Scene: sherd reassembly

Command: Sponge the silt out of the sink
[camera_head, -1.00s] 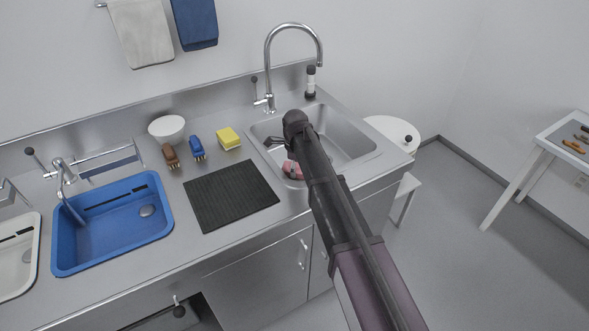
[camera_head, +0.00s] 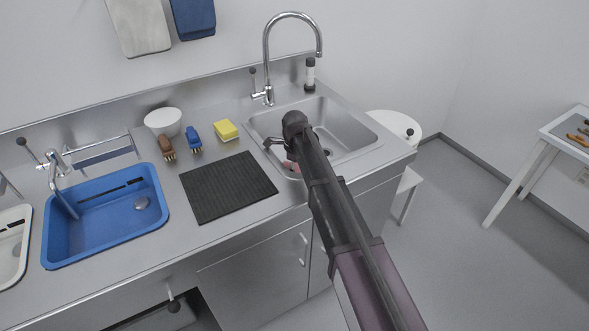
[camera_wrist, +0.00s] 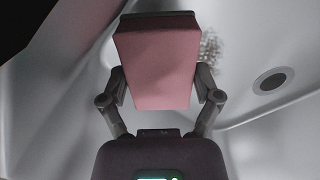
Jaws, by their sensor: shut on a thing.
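The steel sink (camera_head: 358,128) is at the upper middle of the head view, under a tall curved tap. My gripper (camera_wrist: 158,85) is shut on a pink sponge (camera_wrist: 155,60) inside the sink. In the head view the pink sponge (camera_head: 291,166) shows only in part, because my arm hides most of it. In the wrist view a patch of brownish speckled silt (camera_wrist: 210,48) lies on the sink floor just right of the sponge. The drain (camera_wrist: 272,81) is farther right. I cannot tell whether the sponge touches the sink floor.
A yellow sponge (camera_head: 226,131), a blue brush (camera_head: 193,139), a brown brush (camera_head: 167,147) and a white bowl (camera_head: 163,121) stand left of the sink. A black ribbed mat (camera_head: 228,188) and a blue basin (camera_head: 105,215) lie nearer. The tap (camera_head: 267,60) rises behind the sink.

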